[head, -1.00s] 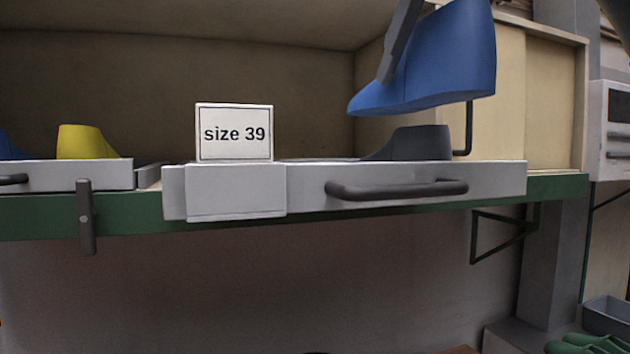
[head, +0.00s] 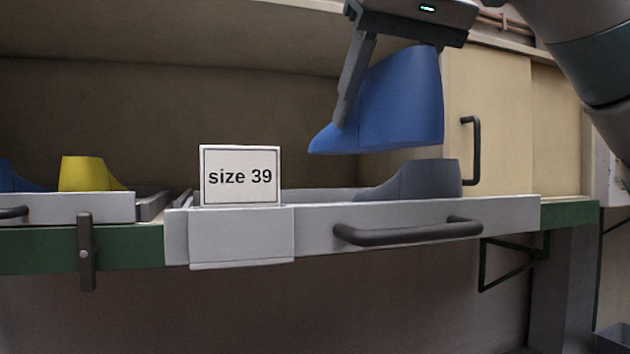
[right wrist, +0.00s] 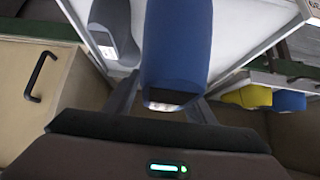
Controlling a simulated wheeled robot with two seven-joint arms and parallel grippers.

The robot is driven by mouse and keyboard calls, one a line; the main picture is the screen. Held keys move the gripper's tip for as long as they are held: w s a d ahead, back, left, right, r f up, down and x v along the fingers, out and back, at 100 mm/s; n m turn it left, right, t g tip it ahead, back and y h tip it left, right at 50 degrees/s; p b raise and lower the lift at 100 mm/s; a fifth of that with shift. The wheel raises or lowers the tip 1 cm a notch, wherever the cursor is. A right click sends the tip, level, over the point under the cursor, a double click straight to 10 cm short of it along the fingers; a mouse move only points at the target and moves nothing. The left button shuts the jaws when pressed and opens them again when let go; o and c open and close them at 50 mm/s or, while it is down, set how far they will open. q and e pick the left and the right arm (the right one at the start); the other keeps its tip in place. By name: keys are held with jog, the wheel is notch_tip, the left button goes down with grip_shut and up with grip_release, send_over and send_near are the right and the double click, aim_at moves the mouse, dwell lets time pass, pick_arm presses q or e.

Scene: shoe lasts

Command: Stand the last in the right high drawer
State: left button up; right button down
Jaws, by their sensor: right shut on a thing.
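A blue last (head: 395,103) is held in my right gripper (head: 352,100), above the open drawer marked size 39 (head: 320,230). Its sole is clear of the drawer, toe pointing left. In the right wrist view the blue last (right wrist: 178,45) sits between the fingers of my right gripper (right wrist: 165,100). A dark grey last (head: 425,180) stands in the right part of the same drawer, below and slightly right of the blue one. It also shows in the right wrist view (right wrist: 112,35). My left gripper is in neither view.
A "size 39" card (head: 240,175) stands at the drawer's front left. Another open drawer (head: 75,208) at the left holds a yellow last (head: 85,173) and a blue one. A cabinet door with a dark handle (head: 475,150) is behind on the right. The drawer's middle looks free.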

aim_at(312, 152)
jog(key=w+a+f+p, duration=0.1)
jog(key=a, duration=0.1)
jog(key=w+a+f+p, duration=0.1)
jog(key=w+a+f, duration=0.1)
jog(key=w+a+f+p, duration=0.1)
jog(key=a+p, duration=0.1)
jog(key=a, duration=0.1)
jog(key=shift+w+f, duration=0.25)
jog(key=shift+w, duration=0.05)
jog(key=shift+w+a+f, duration=0.2)
jog(key=shift+a+f, duration=0.15)
jog(key=shift+f, duration=0.15)
jog(key=shift+f+p, duration=1.2)
jog(key=shift+f, duration=0.2)
jog(key=shift+d+f, duration=0.1)
jog(key=shift+f, duration=0.35)
jog(key=shift+f, duration=0.15)
